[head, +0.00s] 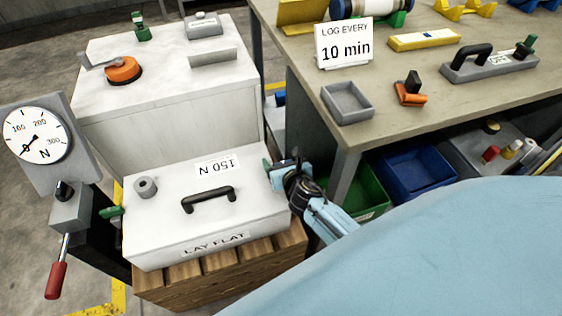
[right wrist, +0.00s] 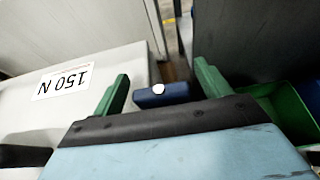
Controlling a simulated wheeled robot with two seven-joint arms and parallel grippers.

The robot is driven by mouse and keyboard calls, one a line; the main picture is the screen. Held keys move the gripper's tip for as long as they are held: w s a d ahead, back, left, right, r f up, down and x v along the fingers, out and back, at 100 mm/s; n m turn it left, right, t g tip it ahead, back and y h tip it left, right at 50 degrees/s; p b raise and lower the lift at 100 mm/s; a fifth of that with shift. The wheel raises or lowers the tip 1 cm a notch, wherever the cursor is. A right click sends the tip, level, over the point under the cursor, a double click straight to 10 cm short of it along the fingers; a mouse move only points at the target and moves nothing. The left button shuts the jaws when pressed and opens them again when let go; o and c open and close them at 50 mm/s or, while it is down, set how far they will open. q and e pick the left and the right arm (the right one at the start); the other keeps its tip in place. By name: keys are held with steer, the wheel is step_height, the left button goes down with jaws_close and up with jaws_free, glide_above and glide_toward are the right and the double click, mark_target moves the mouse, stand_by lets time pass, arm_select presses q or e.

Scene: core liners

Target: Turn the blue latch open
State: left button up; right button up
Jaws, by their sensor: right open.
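The case is shut, with a black handle and a "150 N" label. My left gripper is not in view.
The case lies on a wooden slatted stand (head: 185,285). A green fitting (head: 110,212) sticks out at its left, near a dial gauge (head: 36,135) and red lever (head: 56,280). A bench (head: 300,60) stands right, with green and blue bins (head: 415,175) below.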

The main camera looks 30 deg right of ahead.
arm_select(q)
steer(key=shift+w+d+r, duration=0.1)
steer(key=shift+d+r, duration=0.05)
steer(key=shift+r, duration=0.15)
arm_select(e)
steer(key=shift+w+f, duration=0.1)
steer(key=shift+w, duration=0.2)
steer(key=shift+c, duration=0.2)
steer(key=c, duration=0.9)
steer(key=shift+c, duration=0.2)
